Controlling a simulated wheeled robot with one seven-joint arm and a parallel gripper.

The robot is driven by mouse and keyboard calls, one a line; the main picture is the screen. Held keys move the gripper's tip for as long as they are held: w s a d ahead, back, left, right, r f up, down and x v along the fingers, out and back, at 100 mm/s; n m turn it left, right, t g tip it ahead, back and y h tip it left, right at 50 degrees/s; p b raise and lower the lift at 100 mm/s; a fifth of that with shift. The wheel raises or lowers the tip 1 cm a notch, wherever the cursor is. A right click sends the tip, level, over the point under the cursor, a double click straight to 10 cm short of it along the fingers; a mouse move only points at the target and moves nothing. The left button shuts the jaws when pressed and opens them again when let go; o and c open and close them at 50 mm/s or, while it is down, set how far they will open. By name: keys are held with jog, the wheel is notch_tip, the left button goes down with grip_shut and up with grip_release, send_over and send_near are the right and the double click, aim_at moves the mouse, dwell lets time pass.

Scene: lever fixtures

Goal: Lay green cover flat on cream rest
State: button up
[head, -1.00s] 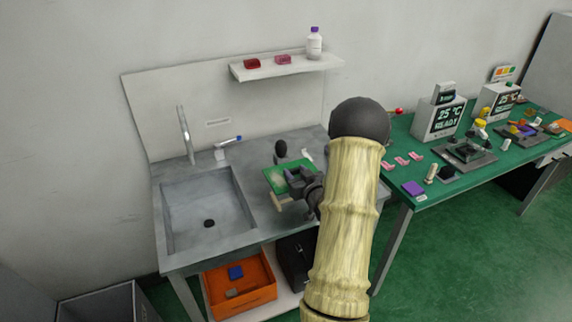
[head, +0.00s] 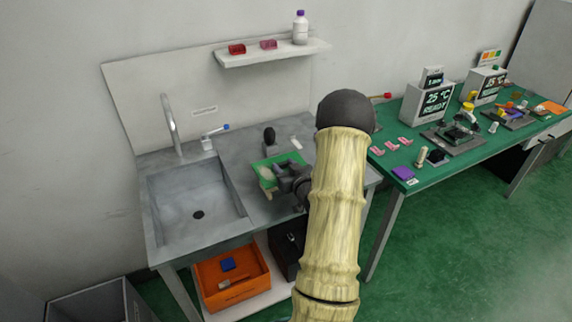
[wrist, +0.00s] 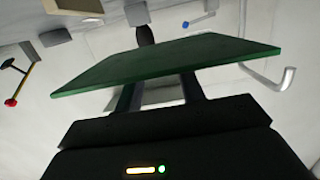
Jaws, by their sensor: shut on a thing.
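The green cover (head: 270,161) is a flat plate above the steel counter, right of the sink. My gripper (head: 281,173) is shut on its near right edge. In the wrist view the cover (wrist: 165,68) spans the picture beyond my gripper's fingers (wrist: 160,92), looking tilted there. A pale cream patch shows at the cover's left part in the head view. A small cream edge, perhaps the cream rest (head: 267,187), shows just below the cover. The cover and gripper hide most of it. I cannot tell whether they touch.
A black-knobbed lever (head: 269,136) stands just behind the cover. A wall shelf (head: 270,53) is above. The green bench (head: 440,170) with instruments stands right.

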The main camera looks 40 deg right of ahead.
jog(key=shift+f+b, duration=1.8)
jog(key=shift+f, duration=0.85)
jog(key=o, duration=1.1)
jog(key=shift+s, duration=0.15)
jog(key=v, duration=0.7)
jog(key=p+v, duration=0.1)
jog(key=v, duration=0.6)
jog(key=shift+s+r, duration=0.25)
jog(key=shift+s, duration=0.05)
jog(key=shift+s+r+p, duration=0.1)
jog(key=shift+s+p, duration=0.05)
jog(key=shift+p, duration=0.75)
